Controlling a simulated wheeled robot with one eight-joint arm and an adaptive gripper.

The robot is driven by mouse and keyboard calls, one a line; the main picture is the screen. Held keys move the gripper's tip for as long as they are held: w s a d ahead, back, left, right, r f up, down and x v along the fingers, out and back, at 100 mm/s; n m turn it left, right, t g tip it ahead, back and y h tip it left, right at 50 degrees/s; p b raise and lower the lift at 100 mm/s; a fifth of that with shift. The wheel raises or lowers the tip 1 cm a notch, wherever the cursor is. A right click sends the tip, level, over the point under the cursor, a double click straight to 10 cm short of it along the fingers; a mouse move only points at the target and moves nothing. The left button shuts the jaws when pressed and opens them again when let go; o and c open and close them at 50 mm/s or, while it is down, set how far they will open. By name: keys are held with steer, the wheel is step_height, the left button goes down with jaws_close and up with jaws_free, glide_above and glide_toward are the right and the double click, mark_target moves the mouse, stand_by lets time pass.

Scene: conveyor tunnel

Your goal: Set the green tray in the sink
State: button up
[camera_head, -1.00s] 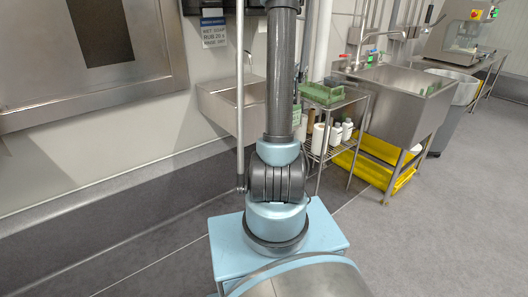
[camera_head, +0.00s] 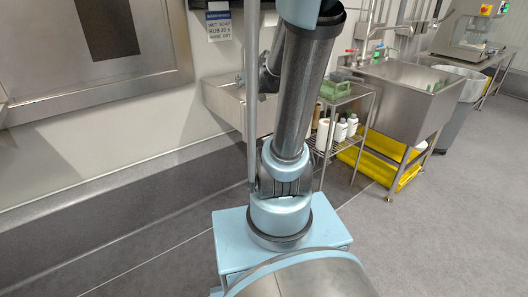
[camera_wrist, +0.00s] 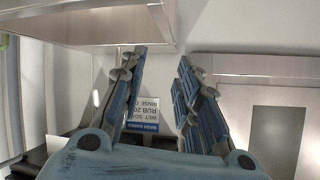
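A green object that looks like the tray (camera_head: 335,88) lies on top of a wire shelf stand (camera_head: 350,101), left of the steel sink; my arm partly covers its left side. The large steel sink (camera_head: 407,112) stands on legs at the right, with a tap behind it. No tray shows in the wrist view.
A small wall basin (camera_head: 226,103) is behind my arm. Bottles (camera_head: 346,130) stand on the lower shelf. A yellow bin (camera_head: 385,165) is under the sink and a grey bin (camera_head: 459,105) beside it. A wall sign (camera_wrist: 143,117) is behind the fingers. Floor at right is clear.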

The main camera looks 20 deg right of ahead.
steer(key=s+f+g, duration=0.3)
steer(key=s+f, duration=0.1)
steer(key=s, duration=0.5)
steer(key=s+f+g+h, duration=0.1)
steer(key=s+f+g, duration=0.2)
steer(key=s, duration=0.7)
steer(key=s+f+g+h, duration=0.1)
steer(key=s+f+g, duration=0.2)
steer(key=s+f, duration=0.3)
steer(key=s, duration=0.4)
steer(key=shift+d+f+g, duration=0.25)
steer(key=shift+g, duration=0.15)
steer(key=shift+s+d+f+h, duration=0.1)
steer(key=shift+s+h, duration=0.15)
steer(key=shift+h, duration=0.05)
steer(key=shift+c, duration=0.4)
steer(key=shift+s, duration=0.1)
